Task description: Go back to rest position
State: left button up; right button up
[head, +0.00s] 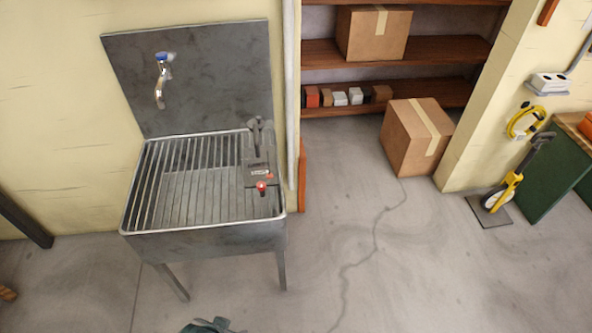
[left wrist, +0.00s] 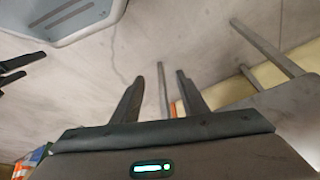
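My left gripper (left wrist: 160,85) shows in the left wrist view with its two dark fingers spread and nothing between them. Floor and a sink leg show beyond the gap. At the left edge of that view, two dark prongs (left wrist: 12,72) stand apart, which look like the fingers of my right gripper, with nothing seen between them. In the head view neither gripper shows clearly. A dark teal piece (head: 208,326) at the bottom edge is cut off and looks like part of my arm.
A metal sink (head: 205,240) with a slatted rack stands at left, under a wall tap (head: 161,82). A grey block with a red knob (head: 262,186) sits on its right side. A cardboard box (head: 410,145) stands on the floor by the shelves. The floor at centre is clear.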

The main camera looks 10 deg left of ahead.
pick_arm(q)
notch_tip(320, 180, down, 19)
jog(key=s+d+t+p, duration=0.1)
jog(key=s+p, duration=0.1)
jog(key=shift+s+d+h, duration=0.3)
jog(key=shift+d, duration=0.1)
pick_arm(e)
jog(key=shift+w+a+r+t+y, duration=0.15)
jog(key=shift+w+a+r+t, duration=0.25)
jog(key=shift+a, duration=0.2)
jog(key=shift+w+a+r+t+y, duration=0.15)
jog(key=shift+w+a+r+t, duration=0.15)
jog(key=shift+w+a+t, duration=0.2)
